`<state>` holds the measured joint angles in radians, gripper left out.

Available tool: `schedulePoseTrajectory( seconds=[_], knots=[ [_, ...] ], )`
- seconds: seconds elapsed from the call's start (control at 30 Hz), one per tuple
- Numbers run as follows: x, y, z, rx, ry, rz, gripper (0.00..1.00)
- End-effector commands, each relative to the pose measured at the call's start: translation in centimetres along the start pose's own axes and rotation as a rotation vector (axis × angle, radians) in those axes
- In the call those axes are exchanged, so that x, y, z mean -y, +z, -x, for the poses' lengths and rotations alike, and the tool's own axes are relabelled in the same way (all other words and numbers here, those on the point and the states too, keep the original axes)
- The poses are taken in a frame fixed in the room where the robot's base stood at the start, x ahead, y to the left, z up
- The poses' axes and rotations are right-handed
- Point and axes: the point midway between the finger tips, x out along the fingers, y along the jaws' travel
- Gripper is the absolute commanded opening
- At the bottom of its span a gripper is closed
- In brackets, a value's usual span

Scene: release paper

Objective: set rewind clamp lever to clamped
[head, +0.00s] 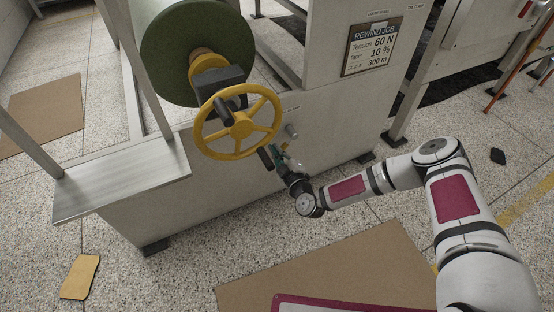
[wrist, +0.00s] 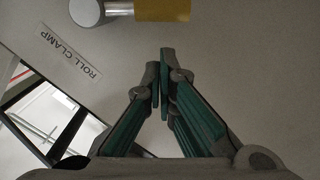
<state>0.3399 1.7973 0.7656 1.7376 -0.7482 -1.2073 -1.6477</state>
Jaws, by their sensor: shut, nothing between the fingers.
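My gripper (head: 280,152) is low at the machine's front panel, just right of and below the yellow handwheel. In the wrist view its green-sided fingers (wrist: 161,62) are together and empty, pointing at the bare grey panel. A label reading ROLL CLAMP (wrist: 70,50) is on the panel at upper left. Above the fingertips, apart from them, a silver round-ended post (wrist: 88,12) joins a yellow part (wrist: 162,10), cut off by the top edge. I cannot tell the clamp lever's full shape or setting.
The yellow handwheel (head: 238,122) stands out from the machine close to my gripper. A green roll (head: 197,45) is behind it. A job sheet (head: 374,45) hangs on the panel.

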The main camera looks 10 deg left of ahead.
Motion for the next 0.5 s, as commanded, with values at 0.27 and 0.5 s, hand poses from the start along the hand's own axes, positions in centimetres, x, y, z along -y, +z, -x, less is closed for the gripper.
schedulePoseTrajectory(
  seconds=[0.27,0.5],
  knots=[
    [0.0,1.6,-0.5,-0.004,0.001,-0.002,0.0],
    [0.0,1.7,-0.5,-0.004,0.001,-0.001,0.0]
  ],
)
